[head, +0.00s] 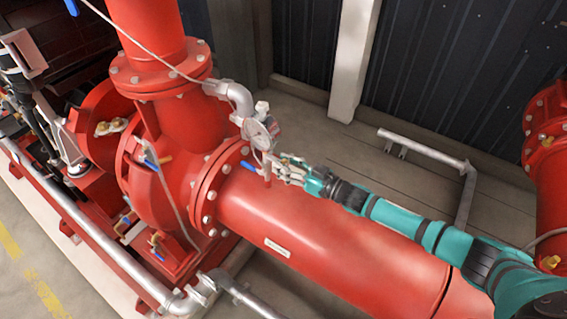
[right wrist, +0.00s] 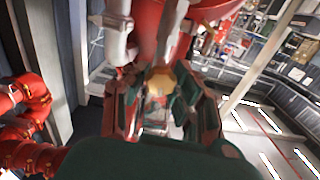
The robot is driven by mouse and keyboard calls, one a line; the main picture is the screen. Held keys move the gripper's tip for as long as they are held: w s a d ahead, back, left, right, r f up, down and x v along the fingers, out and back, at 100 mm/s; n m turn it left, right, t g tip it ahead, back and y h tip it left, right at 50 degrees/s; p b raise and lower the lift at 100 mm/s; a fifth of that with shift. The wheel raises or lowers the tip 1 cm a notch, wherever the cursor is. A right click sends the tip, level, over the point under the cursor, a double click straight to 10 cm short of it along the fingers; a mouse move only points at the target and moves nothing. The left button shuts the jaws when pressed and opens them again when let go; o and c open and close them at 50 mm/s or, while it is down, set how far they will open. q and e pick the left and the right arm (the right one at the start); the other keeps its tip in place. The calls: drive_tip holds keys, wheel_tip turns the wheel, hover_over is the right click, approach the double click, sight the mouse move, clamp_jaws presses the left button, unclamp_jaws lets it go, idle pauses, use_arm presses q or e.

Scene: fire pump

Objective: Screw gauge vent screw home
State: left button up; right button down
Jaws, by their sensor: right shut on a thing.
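The pressure gauge (head: 257,134) has a round white dial and stands on fittings above the red pipe, beside the large flange. My right gripper (head: 283,168) reaches in from the right, just right of and below the gauge, at the small valve fittings. Its jaws are shut on a small part. In the right wrist view my right gripper (right wrist: 163,92) has its fingers around a brass-coloured piece (right wrist: 165,80), which looks like the gauge vent screw. In the head view the screw is too small and too covered to make out. My left gripper is out of view.
The red pipe (head: 330,235) runs below my right arm. A blue-handled valve (head: 250,165) sits close to the gripper. A silver elbow pipe (head: 236,95) is behind the gauge. A grey pipe rail (head: 425,147) stands on the floor to the right.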

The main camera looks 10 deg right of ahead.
drive_tip(key=shift+s+a+f, duration=0.2)
drive_tip(key=shift+s+f, duration=0.05)
drive_tip(key=shift+f, duration=0.05)
drive_tip(key=c, duration=1.2)
unclamp_jaws()
drive_tip(key=shift+o, duration=1)
drive_tip(key=shift+r, duration=0.25)
drive_tip(key=shift+w, duration=0.1)
drive_tip(key=v, duration=1.1)
drive_tip(key=shift+s, duration=0.4)
drive_tip(key=shift+d, duration=0.15)
